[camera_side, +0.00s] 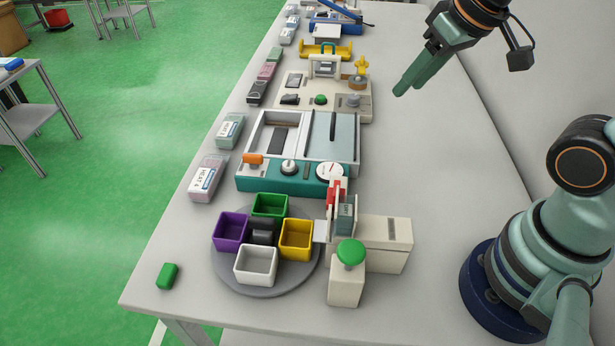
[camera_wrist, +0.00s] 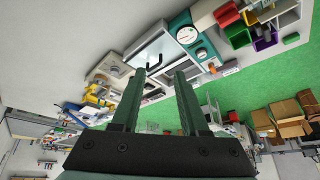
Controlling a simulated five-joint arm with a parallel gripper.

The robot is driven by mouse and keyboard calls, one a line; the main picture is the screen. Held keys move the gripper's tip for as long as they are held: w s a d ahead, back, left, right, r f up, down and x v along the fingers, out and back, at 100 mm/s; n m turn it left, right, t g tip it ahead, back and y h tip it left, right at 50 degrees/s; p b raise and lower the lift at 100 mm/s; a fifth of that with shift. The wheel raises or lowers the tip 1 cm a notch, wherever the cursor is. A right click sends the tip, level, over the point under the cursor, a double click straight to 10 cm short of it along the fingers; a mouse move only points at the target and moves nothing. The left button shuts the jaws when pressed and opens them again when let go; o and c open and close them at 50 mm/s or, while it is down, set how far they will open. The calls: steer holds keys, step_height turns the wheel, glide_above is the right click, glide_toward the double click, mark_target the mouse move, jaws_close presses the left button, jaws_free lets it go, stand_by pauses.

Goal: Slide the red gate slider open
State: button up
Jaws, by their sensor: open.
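The red gate slider (camera_side: 336,191) is a small red piece on the upright gate fixture, between the teal machine and the cream box. Red parts of this area also show in the wrist view (camera_wrist: 227,15) near its top right. I cannot tell from these frames how far the slider sits along its travel. My gripper (camera_side: 400,88) is high above the right side of the table, behind and well apart from the slider. In the wrist view its two green fingers (camera_wrist: 160,75) stand apart with nothing between them.
A grey turntable (camera_side: 222,274) carries purple, green, yellow and white bins beside the gate. A cream post with a green button (camera_side: 350,253) stands in front of it. The teal machine (camera_side: 290,178) lies behind the gate. The right side of the table (camera_side: 430,150) is clear.

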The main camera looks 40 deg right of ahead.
steer(key=w+a+f+m+g, duration=0.1)
steer(key=a+m+g, duration=0.2)
steer(key=a, duration=0.3)
steer(key=m+g, duration=0.2)
steer(key=m, duration=0.3)
glide_above(338, 182)
steer(key=a, duration=0.1)
step_height(338, 182, down, 2)
steer(key=f, duration=0.8)
steer(key=s+f, duration=0.1)
steer(key=f, duration=0.3)
steer(key=shift+f, duration=0.15)
jaws_close()
